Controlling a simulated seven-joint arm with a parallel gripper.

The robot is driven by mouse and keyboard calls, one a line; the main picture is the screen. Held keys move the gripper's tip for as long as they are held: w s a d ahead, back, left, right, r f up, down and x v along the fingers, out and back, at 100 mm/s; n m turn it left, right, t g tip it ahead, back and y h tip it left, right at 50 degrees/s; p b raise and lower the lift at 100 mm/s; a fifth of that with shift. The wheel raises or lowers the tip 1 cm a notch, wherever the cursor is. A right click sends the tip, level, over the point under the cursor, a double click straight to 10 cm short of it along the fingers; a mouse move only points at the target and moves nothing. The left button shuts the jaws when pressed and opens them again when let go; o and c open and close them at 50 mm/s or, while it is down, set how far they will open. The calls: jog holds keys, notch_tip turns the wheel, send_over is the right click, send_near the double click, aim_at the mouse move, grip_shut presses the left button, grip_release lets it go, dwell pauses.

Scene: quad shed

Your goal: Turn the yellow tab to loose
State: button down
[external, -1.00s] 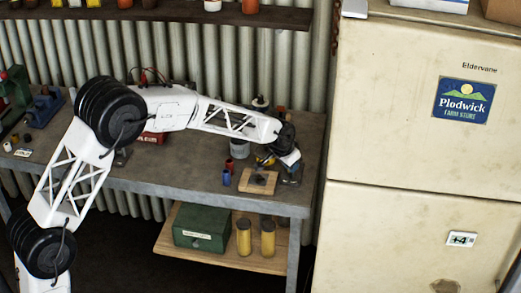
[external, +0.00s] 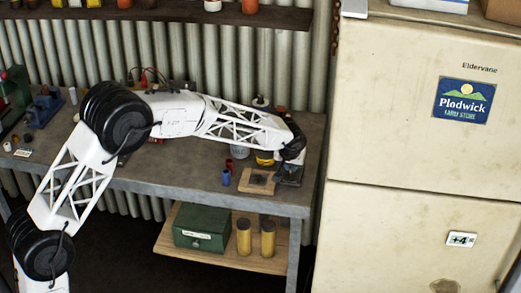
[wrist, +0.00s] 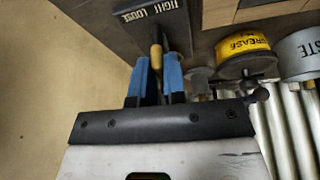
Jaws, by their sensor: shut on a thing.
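The yellow tab (wrist: 156,52) shows in the wrist view, its near end between the two blue fingers of my gripper (wrist: 157,76). The fingers are closed on it. In the external view my gripper (external: 291,156) is at the dark fixture (external: 289,176) near the bench's right end. The tab is hidden there.
A yellow grease tin (wrist: 245,56) and a grey tin (wrist: 300,58) stand close beside my gripper. A wooden board (external: 257,182) and a blue cylinder (external: 226,177) lie to the left on the bench (external: 170,181). The fridge (external: 420,120) rises just right.

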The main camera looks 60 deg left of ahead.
jog(key=shift+n, duration=0.5)
jog(key=shift+y, duration=0.3)
jog(key=c, duration=1.2)
grip_release()
jog(key=shift+r, duration=0.1)
jog(key=shift+v, duration=3.8)
jog(key=shift+w, duration=0.1)
jog(key=shift+r, duration=0.15)
